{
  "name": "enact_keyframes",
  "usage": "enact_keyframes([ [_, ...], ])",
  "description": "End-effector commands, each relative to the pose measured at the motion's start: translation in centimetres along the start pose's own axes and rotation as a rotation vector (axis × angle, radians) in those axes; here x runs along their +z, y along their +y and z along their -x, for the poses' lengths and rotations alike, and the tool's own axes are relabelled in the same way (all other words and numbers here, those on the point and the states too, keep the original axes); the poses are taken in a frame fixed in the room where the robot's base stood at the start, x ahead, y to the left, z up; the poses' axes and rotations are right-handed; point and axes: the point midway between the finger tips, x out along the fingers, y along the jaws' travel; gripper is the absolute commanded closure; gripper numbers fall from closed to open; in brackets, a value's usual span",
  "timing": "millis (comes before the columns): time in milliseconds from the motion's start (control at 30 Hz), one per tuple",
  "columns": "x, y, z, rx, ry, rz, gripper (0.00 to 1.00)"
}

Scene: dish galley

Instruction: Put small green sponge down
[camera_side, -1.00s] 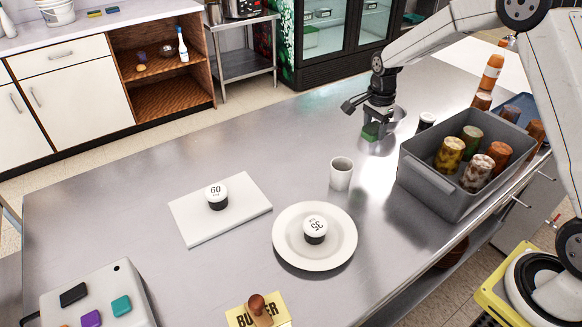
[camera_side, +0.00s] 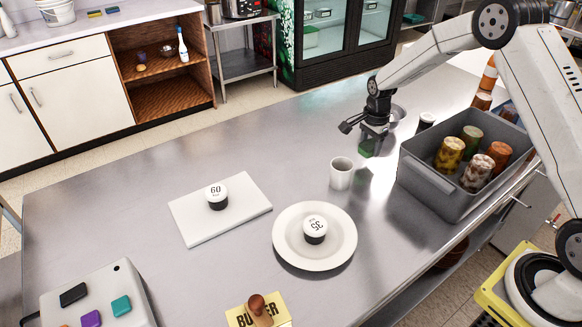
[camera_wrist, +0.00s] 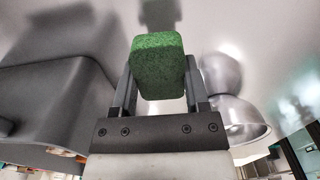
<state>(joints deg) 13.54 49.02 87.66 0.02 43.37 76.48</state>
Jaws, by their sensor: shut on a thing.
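The small green sponge (camera_wrist: 158,66) is between the two fingers of my gripper (camera_wrist: 158,85) in the wrist view. My gripper is shut on it. In the side view my gripper (camera_side: 367,146) points down at the far right part of the steel counter (camera_side: 130,185), and the sponge (camera_side: 366,151) shows dark green below the fingers. It looks close to the counter top, but I cannot tell whether it touches it.
A white cup (camera_side: 341,174) stands just in front of my gripper. A grey bin (camera_side: 440,190) with several jars is to the right. A metal bowl (camera_wrist: 240,118) is near the sponge. A plate (camera_side: 288,255) and a white board (camera_side: 240,218) lie nearer.

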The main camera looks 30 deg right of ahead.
Motion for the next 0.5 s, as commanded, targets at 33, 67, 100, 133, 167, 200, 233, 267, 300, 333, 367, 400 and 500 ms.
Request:
enact_keyframes([
  [33, 0.0, 0.0, -0.1, -0.001, 0.000, 0.000, 0.94],
  [67, 0.0, 0.0, -0.1, -0.002, 0.000, 0.000, 0.94],
  [100, 0.0, 0.0, -0.1, -0.002, 0.000, 0.000, 0.94],
  [133, 0.0, 0.0, -0.1, -0.001, 0.000, 0.000, 0.94],
  [167, 0.0, 0.0, -0.2, -0.001, 0.000, 0.000, 0.94],
  [200, 0.0, 0.0, -0.3, -0.001, 0.000, 0.000, 0.94],
  [233, 0.0, 0.0, -0.5, -0.001, 0.000, 0.000, 0.94],
  [267, 0.0, 0.0, -0.8, 0.000, 0.000, 0.000, 0.94],
  [300, 0.0, 0.0, -1.2, 0.001, 0.000, 0.000, 0.94],
  [333, 0.0, 0.1, -1.5, 0.002, 0.000, 0.000, 0.94],
  [367, 0.0, 0.0, -1.8, 0.002, 0.000, 0.000, 0.94],
  [400, 0.0, 0.0, -2.3, 0.001, 0.000, 0.000, 0.94],
  [500, 0.0, 0.0, -3.2, 0.000, 0.000, 0.000, 0.94],
])
